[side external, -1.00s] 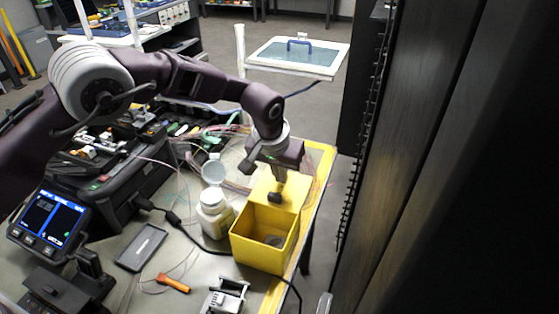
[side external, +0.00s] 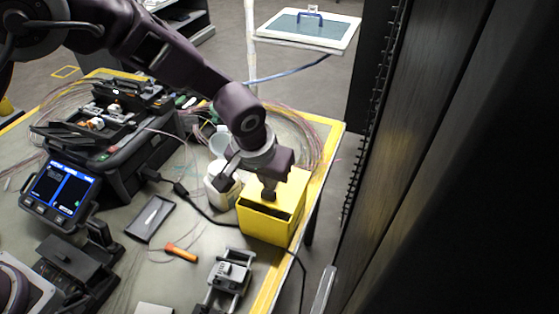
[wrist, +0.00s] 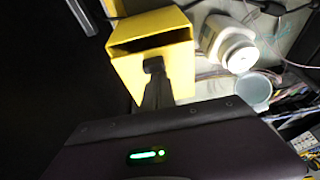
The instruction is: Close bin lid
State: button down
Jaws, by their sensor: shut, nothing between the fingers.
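The yellow bin (side external: 265,227) stands near the right edge of the table. Its yellow lid (side external: 290,185) is tilted down over the opening, with a dark gap still showing along the front. The bin also shows in the wrist view (wrist: 128,72), where the dark slot (wrist: 150,41) lies between lid and rim. My gripper (side external: 268,196) is shut and empty, its fingertips at the lid. In the wrist view the fingertips (wrist: 153,65) are over the lid; they appear to touch it.
The splicer (side external: 115,135), a screen (side external: 60,190), an orange-handled tool (side external: 181,252) and a grey clamp device (side external: 230,275) lie further left and in front. Cables run across the table.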

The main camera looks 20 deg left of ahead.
jog(key=shift+s, duration=1.4)
jog(key=shift+w, duration=0.1)
jog(key=w, duration=0.3)
jog(key=shift+w, duration=0.1)
jog(key=shift+w+r, duration=0.25)
jog(key=shift+r, duration=0.55)
jog(key=v, duration=0.8)
jog(key=shift+s+r, duration=0.25)
